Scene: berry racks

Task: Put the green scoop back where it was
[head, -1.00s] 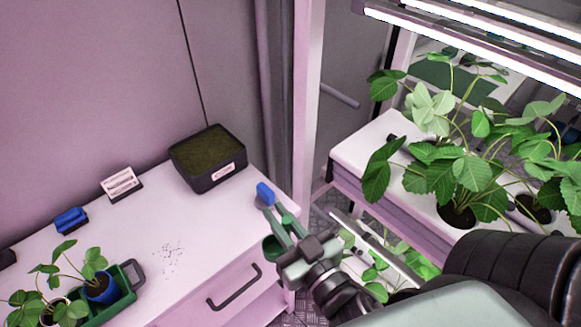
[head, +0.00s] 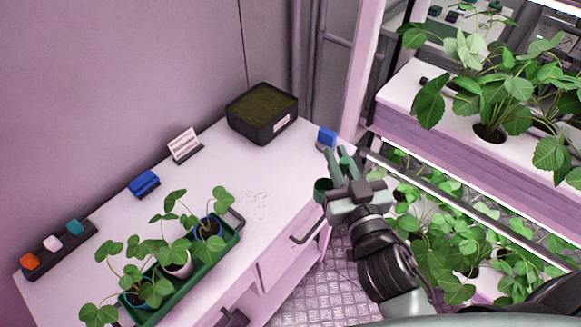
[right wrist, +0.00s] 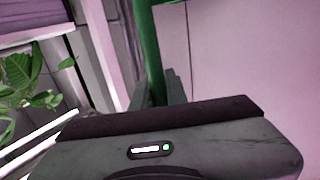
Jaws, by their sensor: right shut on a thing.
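My right gripper (head: 340,160) is at the right end of the white table and is shut on the green scoop (head: 322,189). The scoop's dark green cup hangs beside the fingers, close to the table's edge. Whether it touches the table cannot be told. In the right wrist view the scoop's green handle (right wrist: 150,50) runs upward from between the fingers (right wrist: 160,90). My left gripper is not in view.
A black soil tray (head: 262,118), a small sign (head: 183,143), a blue brush-like block (head: 144,183) and another blue object (head: 327,137) stand on the table (head: 225,160). A green tray (head: 232,240) holds potted plants. A plant rack (head: 450,122) stands right.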

